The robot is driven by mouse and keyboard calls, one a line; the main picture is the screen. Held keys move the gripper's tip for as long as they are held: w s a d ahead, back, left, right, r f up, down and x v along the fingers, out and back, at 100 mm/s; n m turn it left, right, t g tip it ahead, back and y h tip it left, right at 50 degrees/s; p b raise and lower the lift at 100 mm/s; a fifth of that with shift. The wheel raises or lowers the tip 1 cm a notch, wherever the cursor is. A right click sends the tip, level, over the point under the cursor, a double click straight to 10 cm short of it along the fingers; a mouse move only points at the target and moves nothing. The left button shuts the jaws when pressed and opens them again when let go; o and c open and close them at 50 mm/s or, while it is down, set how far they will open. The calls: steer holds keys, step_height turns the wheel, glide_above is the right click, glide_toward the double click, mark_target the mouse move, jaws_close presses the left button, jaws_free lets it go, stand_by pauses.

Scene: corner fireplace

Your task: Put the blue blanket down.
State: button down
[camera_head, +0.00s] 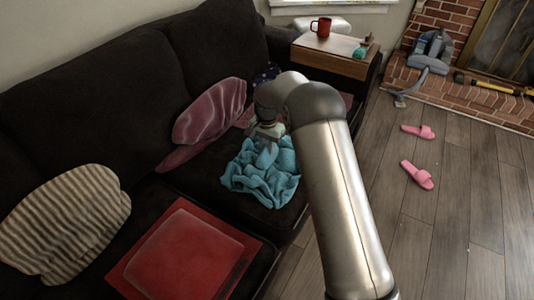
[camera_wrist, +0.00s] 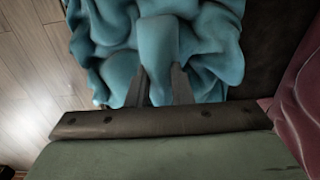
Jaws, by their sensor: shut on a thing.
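The blue blanket (camera_head: 258,181) is a crumpled turquoise heap on the dark sofa seat, close to its front edge. My gripper (camera_head: 268,143) reaches down onto it from above. In the wrist view my gripper (camera_wrist: 158,85) has its two fingers shut on a raised fold of the blue blanket (camera_wrist: 212,40). The blanket fills the upper middle of that view. Whether its underside rests fully on the seat is hard to tell.
A side table (camera_head: 335,54) bears a red mug (camera_head: 321,27). Pink slippers (camera_head: 417,174) lie on the open wooden floor.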

steer(key=shift+w+f, duration=0.35)
steer(key=shift+w, duration=0.05)
steer(key=shift+f, duration=1.45)
steer(key=shift+b, duration=0.3)
steer(key=shift+f, duration=0.15)
steer(key=c, duration=1.3)
jaws_free()
steer(key=shift+s, duration=0.1)
